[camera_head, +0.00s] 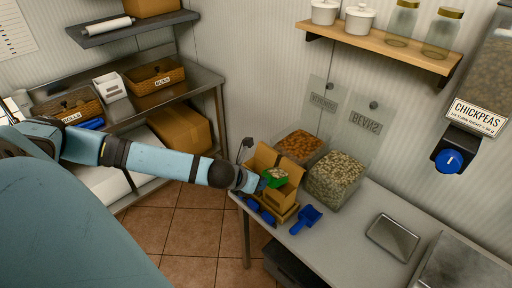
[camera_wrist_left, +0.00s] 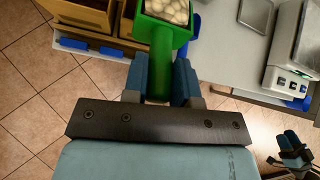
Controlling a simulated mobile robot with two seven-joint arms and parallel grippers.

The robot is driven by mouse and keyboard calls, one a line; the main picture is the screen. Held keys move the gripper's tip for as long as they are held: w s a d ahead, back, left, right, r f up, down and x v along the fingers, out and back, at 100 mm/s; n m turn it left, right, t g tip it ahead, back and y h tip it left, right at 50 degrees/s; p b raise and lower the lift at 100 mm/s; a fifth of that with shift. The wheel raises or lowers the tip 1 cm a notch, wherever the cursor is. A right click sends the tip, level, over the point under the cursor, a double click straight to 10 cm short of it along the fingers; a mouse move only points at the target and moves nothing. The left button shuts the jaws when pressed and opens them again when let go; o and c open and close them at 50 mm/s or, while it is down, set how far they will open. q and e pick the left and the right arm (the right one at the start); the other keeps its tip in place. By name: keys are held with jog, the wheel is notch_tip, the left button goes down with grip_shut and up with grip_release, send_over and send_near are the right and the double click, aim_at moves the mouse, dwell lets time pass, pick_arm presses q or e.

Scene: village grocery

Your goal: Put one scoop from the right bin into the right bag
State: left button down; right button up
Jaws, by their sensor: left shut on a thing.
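My left gripper (camera_head: 258,185) is shut on the handle of a green scoop (camera_head: 275,177). The wrist view shows the scoop (camera_wrist_left: 163,35) holding pale beans, its handle between the two fingers (camera_wrist_left: 160,85). The right bin (camera_head: 335,178) holds pale beans and stands against the wall, behind and right of the scoop. Open brown paper bags (camera_head: 286,192) stand at the table's left end; the scoop overlaps them in the head view, and its height above them is unclear. What looks like my right gripper (camera_wrist_left: 295,150) is at the wrist view's lower right, its opening unclear.
The left bin (camera_head: 300,147) holds orange goods. A blue scoop (camera_head: 305,219) lies on the table in front of the right bin. A metal tray (camera_head: 392,237) lies farther right, and a scale (camera_wrist_left: 292,72) shows in the wrist view. A chickpea dispenser (camera_head: 475,115) hangs at right.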

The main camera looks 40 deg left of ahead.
pick_arm(q)
jog(key=r+p, duration=0.1)
jog(key=p, duration=0.2)
jog(key=w+r+g+p, duration=0.1)
jog(key=p, duration=0.1)
jog(key=shift+p, duration=0.4)
jog(key=shift+w+d+r+g+p, duration=0.1)
jog(key=shift+w+r+g+p, duration=0.3)
jog(key=shift+p, duration=0.65)
jog(key=shift+w+f+g, duration=0.1)
jog(key=shift+f+g, duration=0.1)
jog(key=shift+g, duration=0.1)
jog(key=shift+w+r+g+b, duration=0.1)
jog(key=shift+r+g+b, duration=0.05)
jog(key=shift+g+b, duration=0.15)
jog(key=shift+w+r+g, duration=0.35)
jog(key=shift+w+g, duration=0.15)
jog(key=shift+w+d+r+g, duration=0.15)
jog(key=shift+w+r+g, duration=0.15)
jog(key=shift+w+g, duration=0.45)
jog(key=w+g, duration=0.1)
jog(key=w+r+g, duration=0.1)
jog(key=shift+w+d+g+y, duration=0.1)
jog(key=shift+w+g+y, duration=0.2)
jog(key=shift+w+g, duration=0.05)
pick_arm(e)
notch_tip(320, 180, up, 7)
jog(key=shift+s+d+m, duration=0.15)
jog(key=shift+d+m, duration=0.15)
jog(key=shift+d, duration=0.15)
